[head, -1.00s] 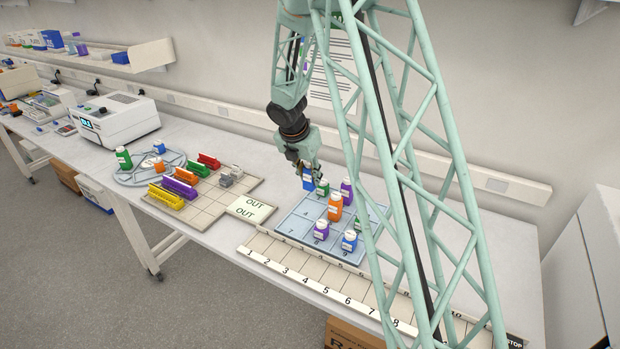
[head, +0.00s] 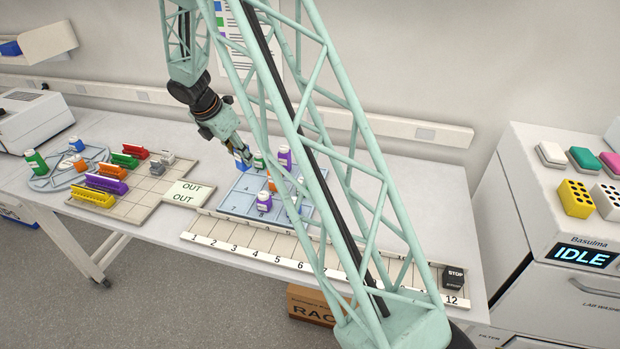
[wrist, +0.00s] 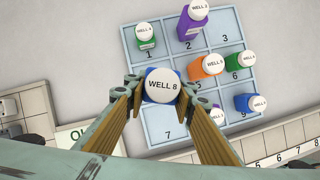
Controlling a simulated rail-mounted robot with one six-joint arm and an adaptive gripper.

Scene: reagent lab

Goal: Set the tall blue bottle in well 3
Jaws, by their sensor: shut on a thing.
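My gripper (wrist: 161,98) is shut on a blue bottle (head: 242,160), whose white cap reads WELL 8 in the wrist view (wrist: 163,86). It appears held above the left side of the light-blue numbered tray (wrist: 170,138); its base is hidden. Well 3 (wrist: 224,38), at the tray's far right corner in the wrist view, is empty. A tall purple bottle (wrist: 189,24) stands in well 2 beside it. A green bottle (wrist: 146,40) stands in well 1. A shorter blue bottle (wrist: 246,103) stands in well 9.
An orange bottle (wrist: 209,68) is in well 5, a green one (wrist: 238,72) in well 6 and a purple one (wrist: 213,116) in well 8. A numbered strip (head: 230,246) runs along the table front. My lattice column hides the tray's right side in the head view.

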